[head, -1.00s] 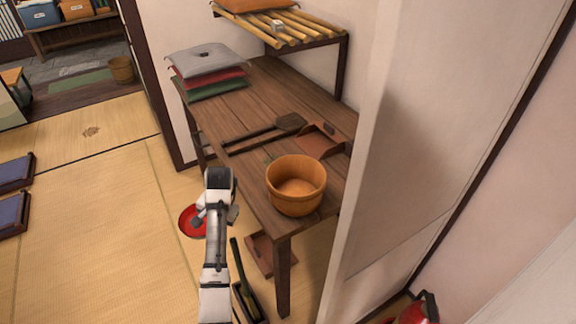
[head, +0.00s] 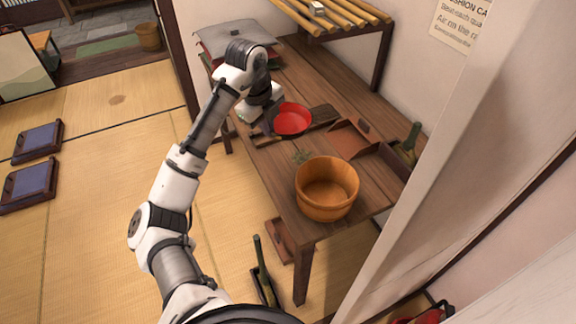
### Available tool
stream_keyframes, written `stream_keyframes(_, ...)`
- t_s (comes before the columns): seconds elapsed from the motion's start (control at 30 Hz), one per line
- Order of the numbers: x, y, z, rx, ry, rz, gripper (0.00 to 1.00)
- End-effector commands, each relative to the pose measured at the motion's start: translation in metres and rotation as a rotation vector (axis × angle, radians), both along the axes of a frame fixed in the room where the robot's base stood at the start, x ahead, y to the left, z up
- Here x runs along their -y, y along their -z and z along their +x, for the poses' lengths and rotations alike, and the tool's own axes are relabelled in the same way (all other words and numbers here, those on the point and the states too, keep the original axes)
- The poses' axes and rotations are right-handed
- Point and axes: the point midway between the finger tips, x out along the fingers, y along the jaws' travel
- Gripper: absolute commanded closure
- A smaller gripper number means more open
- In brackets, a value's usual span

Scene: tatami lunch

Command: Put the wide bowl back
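The wide bowl appears to be the red bowl (head: 292,121), a shallow round one seen over the middle of the wooden table (head: 275,172). My gripper (head: 267,124) is at the bowl's left rim and appears shut on it; the fingertips are small, dark and partly hidden. The bowl covers part of a dark long-handled tool (head: 325,115). I cannot tell for sure whether the bowl is clear of the table or touching what is under it.
A wooden tub (head: 327,188) stands at the table's near end, with a small green sprig (head: 301,156) behind it. A brown dustpan-like tray (head: 350,138) lies to the right. Cushions (head: 215,38) are stacked at the far end. A slatted shelf (head: 330,20) overhangs the back.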

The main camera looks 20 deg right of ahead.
Motion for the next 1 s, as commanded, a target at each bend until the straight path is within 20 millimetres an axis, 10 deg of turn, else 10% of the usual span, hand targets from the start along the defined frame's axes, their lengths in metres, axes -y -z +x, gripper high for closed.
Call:
stream_keyframes(0.4,-0.001,0.104,0.000,-0.003,-0.006,0.000,1.00)
stream_keyframes(1.0,0.000,0.165,0.001,0.001,-0.005,-0.001,1.00)
